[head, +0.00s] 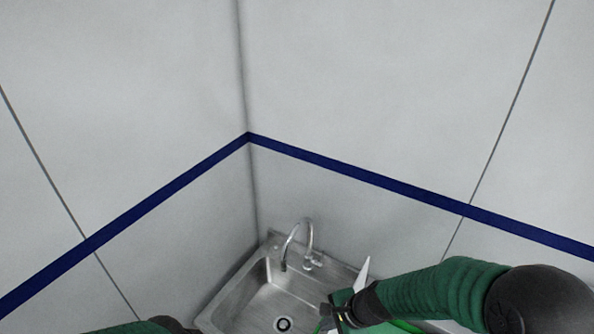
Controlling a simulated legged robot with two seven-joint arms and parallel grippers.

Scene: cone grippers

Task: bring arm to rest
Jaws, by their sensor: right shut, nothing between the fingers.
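My right arm, in a green sleeve, reaches in from the right edge of the head view. Its gripper (334,316) is over the right part of the sink, near the bottom edge, and is shut with nothing visible held in it. A pale pointed piece stands up just behind the wrist; I cannot tell what it is. Only a small part of my left arm shows at the bottom edge, left of the sink, as a green sleeve and a dark end. The left gripper itself is out of view.
A steel sink (248,291) stands in the corner of the room, with a curved faucet (309,236) at its back and a drain (283,324) in its basin. Light panel walls with a blue stripe (345,170) meet behind it. The space above the sink is clear.

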